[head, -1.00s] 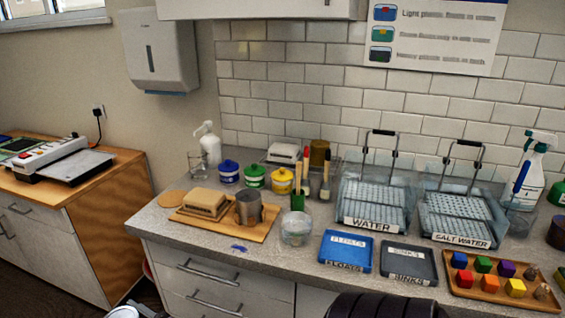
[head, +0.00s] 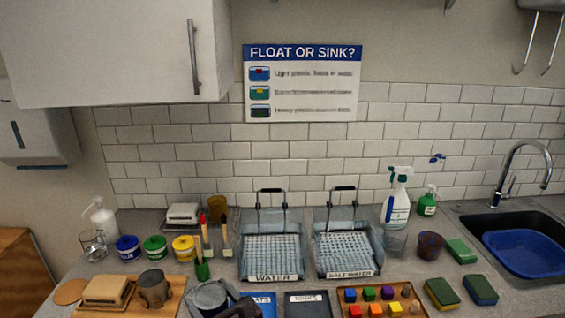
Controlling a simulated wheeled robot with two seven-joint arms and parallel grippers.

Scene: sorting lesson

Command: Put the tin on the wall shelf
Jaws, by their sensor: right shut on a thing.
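My right gripper (head: 232,300) is dark and shows at the bottom edge, left of centre. It is shut on a round grey thing, seemingly the tin (head: 209,295), in front of the green brush cup. The lower part of the tin is cut off by the frame. The wall shelf is not clearly in view; only a small dark bracket-like piece (head: 449,6) shows on the wall at the top edge. My left gripper is not in view.
A white wall cupboard (head: 110,50) hangs at the upper left. The worktop holds paint pots, brushes, two wire-handled water tanks (head: 272,222), a board with a grey-brown pot (head: 155,287), a tray of coloured blocks and spray bottles. A sink (head: 505,225) is at right.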

